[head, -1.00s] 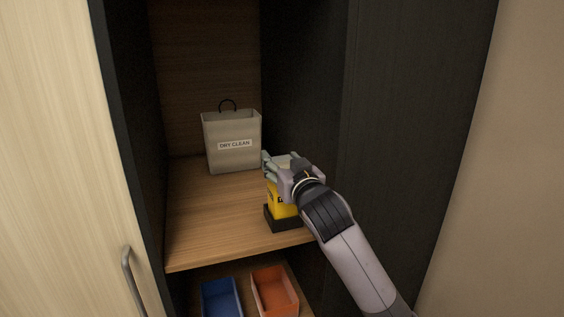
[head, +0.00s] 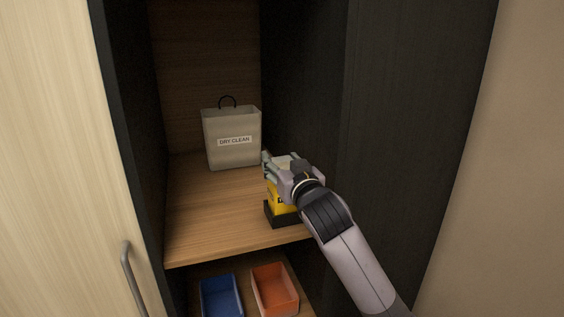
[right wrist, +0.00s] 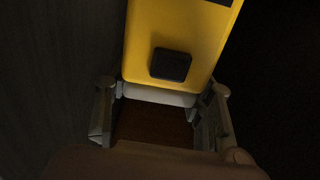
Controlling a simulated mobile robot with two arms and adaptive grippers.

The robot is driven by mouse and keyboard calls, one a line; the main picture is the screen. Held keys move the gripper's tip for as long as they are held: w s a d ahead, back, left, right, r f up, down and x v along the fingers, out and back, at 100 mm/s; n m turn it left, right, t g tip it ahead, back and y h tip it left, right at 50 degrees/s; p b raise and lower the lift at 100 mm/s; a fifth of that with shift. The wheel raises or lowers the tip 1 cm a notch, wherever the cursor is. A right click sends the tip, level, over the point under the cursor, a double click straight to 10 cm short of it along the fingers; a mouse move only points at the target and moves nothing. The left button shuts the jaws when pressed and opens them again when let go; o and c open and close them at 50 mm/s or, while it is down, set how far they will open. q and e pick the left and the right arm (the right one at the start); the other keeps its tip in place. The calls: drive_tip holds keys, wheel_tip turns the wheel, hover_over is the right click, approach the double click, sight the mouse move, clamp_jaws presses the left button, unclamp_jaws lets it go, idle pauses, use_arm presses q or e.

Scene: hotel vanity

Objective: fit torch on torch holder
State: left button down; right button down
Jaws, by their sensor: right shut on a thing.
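A yellow torch (head: 279,192) stands upright near the front right of the wooden shelf, with a black block-like base (head: 285,217) at its foot. I cannot tell whether that base is the torch holder or part of the torch. My right gripper (head: 271,167) is shut on the upper part of the torch and hides its top. In the right wrist view the torch (right wrist: 182,35) shows a yellow face with a black square button and a pale end, with a finger on each side. My left gripper is not in view.
A grey bag marked DRY CLEAN (head: 233,155) stands at the back of the shelf (head: 205,220). A blue bin (head: 220,297) and an orange bin (head: 275,290) sit below. Dark closet walls close in on both sides. The shelf's front left is clear.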

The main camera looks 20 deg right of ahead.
drive_tip(key=shift+f, duration=0.15)
drive_tip(key=c, duration=0.6)
unclamp_jaws()
drive_tip(key=shift+c, duration=0.2)
